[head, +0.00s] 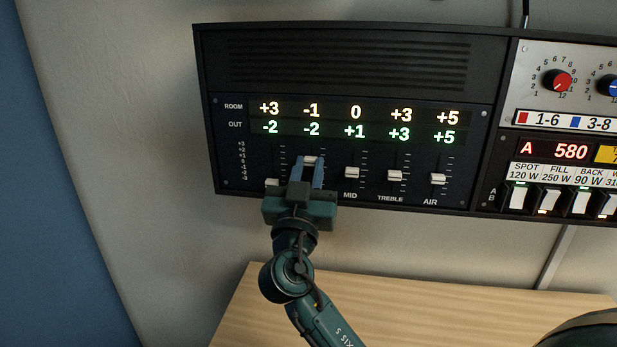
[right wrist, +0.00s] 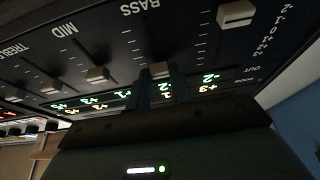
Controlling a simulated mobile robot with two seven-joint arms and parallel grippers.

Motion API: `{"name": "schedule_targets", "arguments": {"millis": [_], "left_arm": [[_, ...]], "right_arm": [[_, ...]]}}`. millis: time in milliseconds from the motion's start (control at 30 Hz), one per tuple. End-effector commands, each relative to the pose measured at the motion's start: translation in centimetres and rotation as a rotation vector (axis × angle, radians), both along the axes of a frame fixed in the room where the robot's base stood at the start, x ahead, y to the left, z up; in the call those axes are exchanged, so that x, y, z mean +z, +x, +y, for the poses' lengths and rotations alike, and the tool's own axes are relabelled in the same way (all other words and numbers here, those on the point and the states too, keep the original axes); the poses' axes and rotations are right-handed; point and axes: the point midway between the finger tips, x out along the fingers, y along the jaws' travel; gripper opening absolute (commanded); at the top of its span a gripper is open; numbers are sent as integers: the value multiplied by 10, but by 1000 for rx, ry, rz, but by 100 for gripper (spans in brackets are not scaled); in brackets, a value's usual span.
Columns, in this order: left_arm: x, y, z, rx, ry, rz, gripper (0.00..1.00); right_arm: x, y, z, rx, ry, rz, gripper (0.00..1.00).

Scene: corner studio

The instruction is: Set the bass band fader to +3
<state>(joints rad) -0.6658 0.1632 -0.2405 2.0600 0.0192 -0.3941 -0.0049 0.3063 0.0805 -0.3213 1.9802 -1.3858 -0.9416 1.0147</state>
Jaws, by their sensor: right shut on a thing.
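The equaliser panel (head: 345,110) is upright, with several short faders in a row. The bass fader cap (head: 310,160), second from the left, sits above the other caps in the row. My right gripper (head: 306,175) reaches up from below and is shut on this cap. The right wrist view also shows the bass cap (right wrist: 159,70) between the fingers, below the BASS label (right wrist: 140,5). In the second column, the ROOM number (head: 312,110) reads -1 and the OUT number (head: 312,128) reads -2. The gripper hides the head view's bass label. My left gripper is not in view.
The leftmost fader cap (head: 271,183) sits low, close to my right gripper. The mid (head: 352,172), treble (head: 395,175) and air (head: 438,179) caps stand to the right. A lighting panel (head: 565,150) adjoins on the right. A wooden tabletop (head: 420,310) lies below.

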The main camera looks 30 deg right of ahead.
Motion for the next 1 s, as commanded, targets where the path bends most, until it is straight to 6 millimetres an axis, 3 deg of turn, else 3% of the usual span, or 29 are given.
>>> {"name": "schedule_targets", "arguments": {"millis": [33,133,433,467,700,1000], "left_arm": [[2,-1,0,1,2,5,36],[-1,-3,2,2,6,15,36],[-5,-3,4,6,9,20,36],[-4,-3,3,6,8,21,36],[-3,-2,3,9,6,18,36],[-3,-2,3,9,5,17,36]], "right_arm": [[12,0,0,0,5,-4,0],[23,0,0,0,4,-3,0],[27,0,-1,0,0,-6,0],[27,-1,-1,-1,0,-6,23],[26,0,-1,-1,1,-3,42],[24,0,-1,-1,1,-1,44]]}}
